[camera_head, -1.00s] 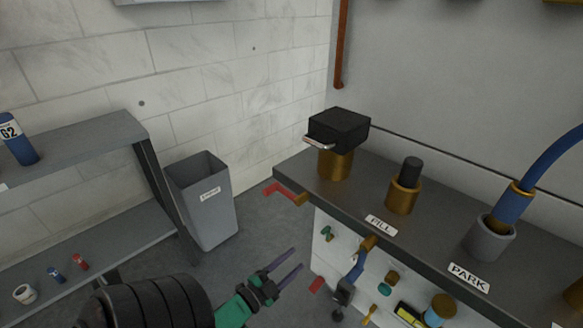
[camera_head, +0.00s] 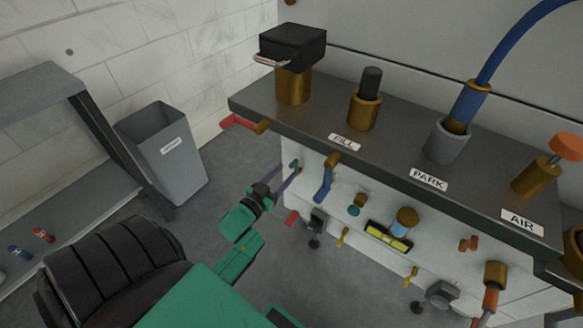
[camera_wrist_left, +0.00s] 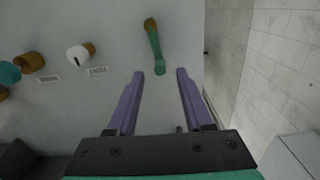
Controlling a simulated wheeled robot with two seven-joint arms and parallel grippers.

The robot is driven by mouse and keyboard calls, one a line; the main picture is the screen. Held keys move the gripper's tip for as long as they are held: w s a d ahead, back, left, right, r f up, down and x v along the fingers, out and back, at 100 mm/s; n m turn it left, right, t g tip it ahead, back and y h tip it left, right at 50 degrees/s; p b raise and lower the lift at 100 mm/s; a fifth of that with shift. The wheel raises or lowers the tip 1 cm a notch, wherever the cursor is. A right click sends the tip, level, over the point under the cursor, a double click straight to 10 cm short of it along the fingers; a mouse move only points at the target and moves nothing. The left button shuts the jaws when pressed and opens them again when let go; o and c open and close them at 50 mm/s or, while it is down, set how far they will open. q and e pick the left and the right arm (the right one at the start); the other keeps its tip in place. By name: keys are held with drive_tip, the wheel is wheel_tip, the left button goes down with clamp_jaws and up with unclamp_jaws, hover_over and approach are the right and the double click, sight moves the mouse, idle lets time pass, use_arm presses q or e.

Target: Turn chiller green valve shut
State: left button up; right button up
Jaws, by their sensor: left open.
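The green valve shows in the left wrist view as a green lever handle (camera_wrist_left: 155,48) hanging from a brass pivot on the pale panel. In the head view the green valve (camera_head: 294,166) is small, on the panel face below the counter's left end. My left gripper (camera_head: 287,178) is open and empty, with its purple fingers pointing at the panel beside the green handle. In the left wrist view the gripper (camera_wrist_left: 160,74) has the handle's lower end between its fingertips in the picture. I cannot tell whether they touch. My right gripper is not in view.
A red-handled valve (camera_head: 237,122) juts from the counter's left end. The dark counter (camera_head: 400,150) overhangs the panel. A grey bin (camera_head: 165,155) stands left, with open floor between.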

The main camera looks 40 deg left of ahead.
sight(292, 168)
use_arm(q)
drive_tip(key=w, duration=0.4)
drive_tip(key=shift+w+f+b, duration=0.1)
drive_tip(key=shift+w+b, duration=0.05)
drive_tip(key=shift+b, duration=0.25)
drive_tip(key=shift+w, duration=0.15)
clamp_jaws()
drive_tip(key=shift+d+m+p, duration=0.3)
drive_tip(key=shift+m+p, duration=0.1)
drive_tip(key=shift+m, duration=0.3)
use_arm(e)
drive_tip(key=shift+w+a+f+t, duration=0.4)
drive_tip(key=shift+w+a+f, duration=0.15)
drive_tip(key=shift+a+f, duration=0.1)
use_arm(q)
unclamp_jaws()
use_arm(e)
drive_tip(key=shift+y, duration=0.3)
